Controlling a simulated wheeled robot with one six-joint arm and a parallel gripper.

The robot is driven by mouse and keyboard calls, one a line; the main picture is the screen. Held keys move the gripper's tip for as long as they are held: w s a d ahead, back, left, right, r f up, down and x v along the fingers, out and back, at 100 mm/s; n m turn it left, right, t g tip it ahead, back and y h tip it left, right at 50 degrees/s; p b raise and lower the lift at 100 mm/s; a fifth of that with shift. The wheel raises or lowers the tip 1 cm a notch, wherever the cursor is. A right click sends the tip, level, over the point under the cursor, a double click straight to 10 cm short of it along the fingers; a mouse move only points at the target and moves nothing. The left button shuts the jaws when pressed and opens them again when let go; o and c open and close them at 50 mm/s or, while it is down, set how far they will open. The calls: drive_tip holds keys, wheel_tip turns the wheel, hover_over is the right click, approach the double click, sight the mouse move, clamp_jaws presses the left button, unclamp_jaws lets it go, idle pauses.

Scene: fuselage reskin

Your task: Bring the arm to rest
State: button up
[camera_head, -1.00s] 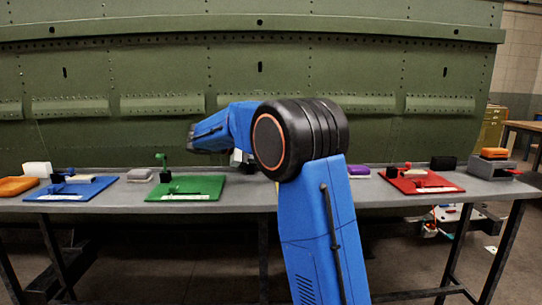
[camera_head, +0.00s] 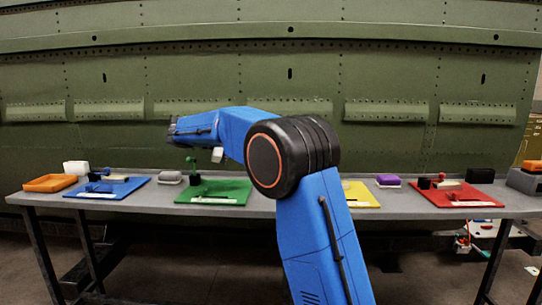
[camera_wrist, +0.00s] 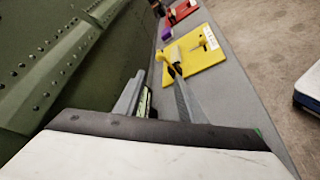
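My arm reaches up in the head view and folds to the left in front of the fuselage wall. My gripper (camera_wrist: 158,80) shows in the wrist view with its two fingers apart. I see nothing held between them. It points along the grey table (camera_wrist: 226,95), toward a yellow board (camera_wrist: 195,62). In the head view my gripper's fingers are not clear; the forearm hides that part. The arm stands over the table, clear of the boards as far as I can see.
The table (camera_head: 265,208) also carries a blue board (camera_head: 125,187), a green board (camera_head: 235,186), a red board (camera_head: 480,199) and an orange tray (camera_head: 50,183). The green riveted fuselage (camera_head: 390,75) rises close behind. Open floor lies in front.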

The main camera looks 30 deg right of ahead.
drive_tip(key=shift+v, duration=0.85)
